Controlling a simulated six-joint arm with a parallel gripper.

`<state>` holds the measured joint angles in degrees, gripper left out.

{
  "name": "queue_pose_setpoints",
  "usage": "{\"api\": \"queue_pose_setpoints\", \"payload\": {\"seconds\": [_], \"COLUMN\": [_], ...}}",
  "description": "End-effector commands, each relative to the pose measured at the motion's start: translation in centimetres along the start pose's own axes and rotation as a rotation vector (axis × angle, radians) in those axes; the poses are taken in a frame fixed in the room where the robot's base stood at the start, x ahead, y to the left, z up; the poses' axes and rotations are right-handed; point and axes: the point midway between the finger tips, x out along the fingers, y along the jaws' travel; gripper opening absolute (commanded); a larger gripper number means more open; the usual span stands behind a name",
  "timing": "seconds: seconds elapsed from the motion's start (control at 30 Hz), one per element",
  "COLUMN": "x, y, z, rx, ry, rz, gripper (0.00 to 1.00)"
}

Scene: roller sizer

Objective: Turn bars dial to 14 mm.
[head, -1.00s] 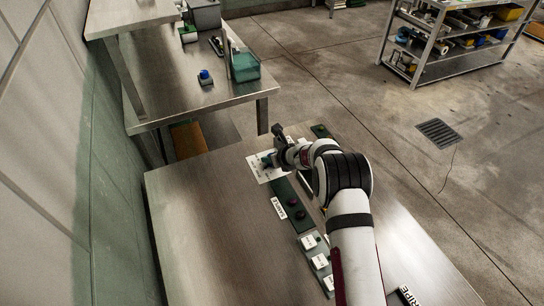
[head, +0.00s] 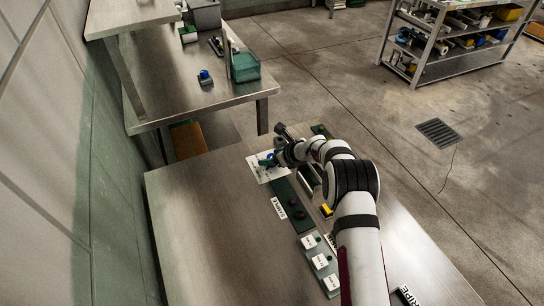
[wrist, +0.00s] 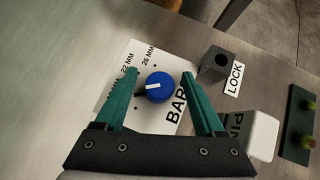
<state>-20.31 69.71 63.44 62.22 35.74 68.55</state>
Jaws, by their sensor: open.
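The bars dial is a blue round knob (wrist: 159,87) with a white pointer mark, on a white scale plate (wrist: 142,58) lettered "BARS". The legible scale marks read 22 MM and 26 MM; the other marks are hidden or too small to read. My gripper (wrist: 158,84) is open, its two green fingers on either side of the knob in the wrist view, with visible gaps to it. In the head view my gripper (head: 273,158) is over the plate (head: 262,173) and hides most of the dial.
A dark block (wrist: 215,64) with a "LOCK" label stands beside the plate. A white block (wrist: 263,135) is near the right finger. A green panel (wrist: 299,125) with small buttons lies at the right. The sample strip (head: 290,203) runs toward the front; the left tabletop (head: 205,225) is clear.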

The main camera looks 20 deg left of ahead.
Motion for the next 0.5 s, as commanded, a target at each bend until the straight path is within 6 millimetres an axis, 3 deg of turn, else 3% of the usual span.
{"api": "queue_pose_setpoints", "payload": {"seconds": [0.13, 0.23, 0.5], "x": [-0.7, -2.5, -10.9], "y": [-0.1, -0.1, -0.1], "z": [0.0, 0.1, 0.1], "rx": [0.0, 0.002, 0.001], "ry": [0.0, -0.001, -0.001], "rz": [-0.001, -0.002, -0.004], "gripper": [0.71, 0.71, 0.71]}}
